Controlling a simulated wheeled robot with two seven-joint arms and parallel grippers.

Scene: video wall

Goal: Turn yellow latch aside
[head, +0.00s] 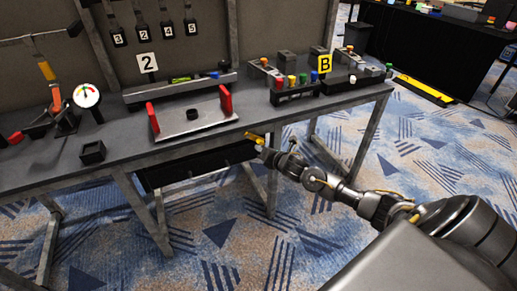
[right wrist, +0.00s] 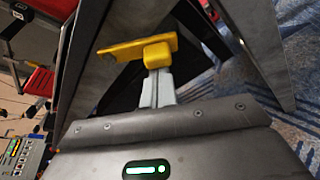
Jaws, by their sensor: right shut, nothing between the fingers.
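The yellow latch (head: 254,138) is at the front edge of the workbench, at the right end of the black drawer (head: 200,165) under the top. In the right wrist view the latch (right wrist: 125,49) is a flat yellow bar with a thicker block at its right end. My right gripper (head: 265,150) is shut and empty, its tips at the latch. In the right wrist view the closed grey fingers (right wrist: 157,78) reach up to the block and overlap it; I cannot tell if they touch. My left gripper is not in view.
The workbench (head: 110,175) has metal legs close to my right gripper. On top are a tray with red end handles (head: 195,120), a black block with coloured knobs (head: 295,92), a gauge (head: 87,96) and a small black box (head: 92,152). The carpet in front is clear.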

